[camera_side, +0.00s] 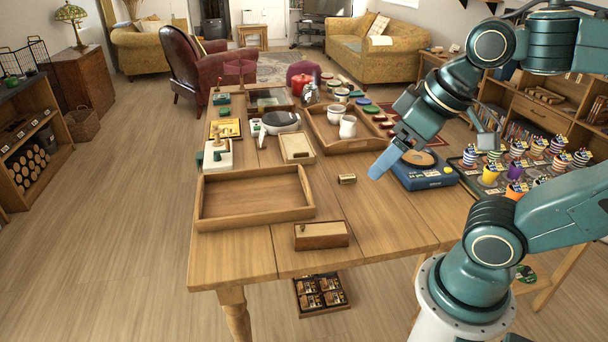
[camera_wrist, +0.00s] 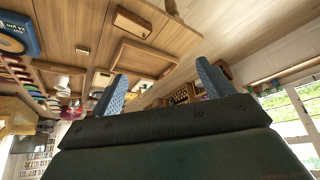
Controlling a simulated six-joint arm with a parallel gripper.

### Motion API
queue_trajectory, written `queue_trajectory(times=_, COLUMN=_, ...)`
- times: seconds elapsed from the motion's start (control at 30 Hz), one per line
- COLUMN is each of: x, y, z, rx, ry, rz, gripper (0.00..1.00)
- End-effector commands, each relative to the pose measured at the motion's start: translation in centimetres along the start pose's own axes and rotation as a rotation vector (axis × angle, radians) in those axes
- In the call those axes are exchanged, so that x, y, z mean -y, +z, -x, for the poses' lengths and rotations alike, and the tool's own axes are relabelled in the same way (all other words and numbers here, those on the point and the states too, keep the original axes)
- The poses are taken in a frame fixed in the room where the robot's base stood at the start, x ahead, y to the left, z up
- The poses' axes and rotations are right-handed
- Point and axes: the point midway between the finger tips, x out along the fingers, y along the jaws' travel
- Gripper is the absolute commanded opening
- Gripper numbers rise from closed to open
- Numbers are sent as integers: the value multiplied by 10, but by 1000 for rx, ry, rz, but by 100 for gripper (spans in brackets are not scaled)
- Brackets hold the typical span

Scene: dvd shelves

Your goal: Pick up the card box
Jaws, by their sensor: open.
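A closed wooden box (camera_side: 321,235), likely the card box though no label can be read, lies at the near edge of the table. It also shows in the wrist view (camera_wrist: 132,22), at the top and apart from my fingers. My gripper (camera_side: 378,168) is in the air by the blue record player, up and to the right of the box in the side view. In the wrist view my gripper (camera_wrist: 165,80) has its two blue fingers wide apart, with nothing between them.
An empty wooden tray (camera_side: 255,215) lies left of the box. A small brass-coloured piece (camera_side: 347,178) lies behind it. The blue record player (camera_side: 430,180) and a wooden tray with white jugs (camera_side: 346,145) stand farther back. The tabletop right of the box is clear.

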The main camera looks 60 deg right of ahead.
Motion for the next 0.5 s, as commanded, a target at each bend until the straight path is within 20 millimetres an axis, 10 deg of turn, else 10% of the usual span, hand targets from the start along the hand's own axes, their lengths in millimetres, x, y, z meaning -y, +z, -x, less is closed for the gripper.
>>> queue_trajectory(times=0.5, x=-2, y=-7, z=-8, rx=17, ry=3, rz=33, gripper=80)
